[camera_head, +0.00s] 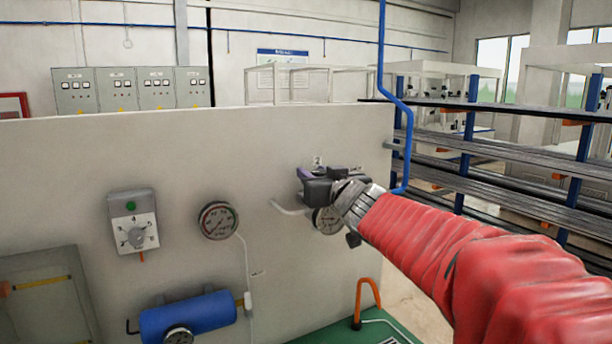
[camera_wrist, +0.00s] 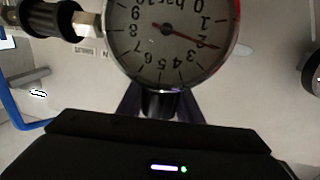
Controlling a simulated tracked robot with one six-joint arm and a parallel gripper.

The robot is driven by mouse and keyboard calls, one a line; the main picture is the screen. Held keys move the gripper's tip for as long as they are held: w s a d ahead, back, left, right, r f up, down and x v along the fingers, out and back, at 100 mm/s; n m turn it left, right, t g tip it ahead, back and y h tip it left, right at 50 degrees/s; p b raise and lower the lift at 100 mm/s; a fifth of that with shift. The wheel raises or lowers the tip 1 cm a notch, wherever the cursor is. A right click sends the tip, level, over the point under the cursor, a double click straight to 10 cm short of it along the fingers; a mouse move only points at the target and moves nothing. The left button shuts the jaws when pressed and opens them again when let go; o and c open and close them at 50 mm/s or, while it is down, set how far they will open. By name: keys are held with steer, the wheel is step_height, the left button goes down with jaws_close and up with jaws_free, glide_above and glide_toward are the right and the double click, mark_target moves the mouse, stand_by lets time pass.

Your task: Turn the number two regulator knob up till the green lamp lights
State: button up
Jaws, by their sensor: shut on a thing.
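My gripper (camera_head: 318,188) is at the wall panel, in front of the number two regulator, just below a small label marked 2 (camera_head: 317,160). In the wrist view its dark fingers close around a dark knob (camera_wrist: 160,104), mostly hidden by the gripper. The regulator's round gauge (camera_wrist: 150,40) shows upside down there, its red needle near 2; in the head view the gauge (camera_head: 328,220) is partly covered by my gripper. On the left, a grey box with a dial has a green lamp (camera_head: 130,206); I cannot tell whether it is lit.
Another gauge (camera_head: 217,220) is left of my gripper, above a blue cylinder (camera_head: 188,316). A blue pipe (camera_head: 408,130) runs down the panel's right edge. An orange hooked handle (camera_head: 367,292) stands below. Racks (camera_head: 490,170) hold long bars at right.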

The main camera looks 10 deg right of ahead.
steer(key=shift+d+r+h, duration=0.1)
steer(key=shift+h, duration=0.2)
stand_by(0.4)
steer(key=o, duration=1)
steer(key=shift+o, duration=0.2)
steer(key=shift+s, duration=0.1)
steer(key=s+d, duration=0.1)
steer(key=s, duration=1.2)
steer(key=shift+s+d, duration=0.25)
steer(key=shift+d, duration=0.1)
steer(key=shift+c, duration=0.2)
